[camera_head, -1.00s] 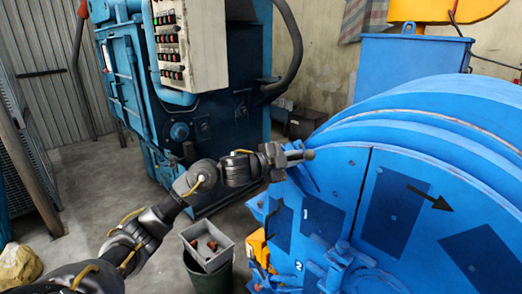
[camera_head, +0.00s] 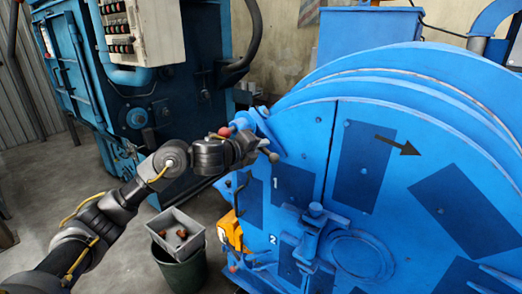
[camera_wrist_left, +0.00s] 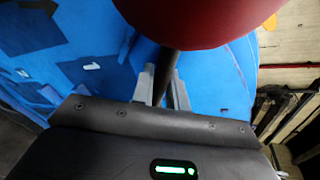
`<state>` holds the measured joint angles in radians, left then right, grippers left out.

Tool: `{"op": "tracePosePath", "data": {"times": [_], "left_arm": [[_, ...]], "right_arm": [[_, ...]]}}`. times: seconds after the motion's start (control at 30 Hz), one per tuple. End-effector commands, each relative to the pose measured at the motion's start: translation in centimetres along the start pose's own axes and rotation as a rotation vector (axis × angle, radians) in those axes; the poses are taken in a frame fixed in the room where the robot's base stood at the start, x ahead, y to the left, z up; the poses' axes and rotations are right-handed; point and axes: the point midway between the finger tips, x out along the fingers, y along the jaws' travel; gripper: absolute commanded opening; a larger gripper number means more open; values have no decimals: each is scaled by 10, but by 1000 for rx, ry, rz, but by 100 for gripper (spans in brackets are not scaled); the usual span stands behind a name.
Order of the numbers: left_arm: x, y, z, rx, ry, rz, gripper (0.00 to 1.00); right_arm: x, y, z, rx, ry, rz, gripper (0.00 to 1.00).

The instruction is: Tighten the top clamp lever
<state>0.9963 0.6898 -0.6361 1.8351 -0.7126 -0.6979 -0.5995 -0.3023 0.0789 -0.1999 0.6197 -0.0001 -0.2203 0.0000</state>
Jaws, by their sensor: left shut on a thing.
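The blue drum blaster door (camera_head: 306,145) fills the right of the head view. The top clamp (camera_head: 262,125) is at its upper left edge. My left gripper (camera_head: 262,149) is at that clamp, and a small dull ball end (camera_head: 273,157) shows just past its fingertips. A red knob (camera_head: 226,132) shows just above the gripper. In the left wrist view, a large red knob (camera_wrist_left: 190,20) is close to the camera, and the dark rod of the top clamp lever (camera_wrist_left: 168,72) runs down between the gripper fingers (camera_wrist_left: 163,88). My left gripper is shut on this lever. My right gripper is not in view.
Below my left arm is a dark bin (camera_head: 180,268) with a grey tray (camera_head: 177,233) on top. A blue machine with a white button panel (camera_head: 140,35) stands behind on the left. An orange part (camera_head: 232,232) sits low at the door's left edge.

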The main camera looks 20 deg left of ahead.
Motion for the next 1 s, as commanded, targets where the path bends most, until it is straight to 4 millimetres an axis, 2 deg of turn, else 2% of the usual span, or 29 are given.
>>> {"op": "tracePosePath", "data": {"times": [0.03,0.1,0.27,0.4,0.6,1.0], "left_arm": [[2,10,-2,41,-8,8,0],[3,15,-2,94,-19,18,0],[4,23,1,196,-39,35,0],[5,29,3,261,-53,48,0],[5,33,6,317,-64,58,0],[5,34,6,338,-67,63,0]], "right_arm": [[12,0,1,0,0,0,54],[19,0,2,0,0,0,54],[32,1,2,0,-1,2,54],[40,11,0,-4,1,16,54],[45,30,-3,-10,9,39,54],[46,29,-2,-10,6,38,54]]}}
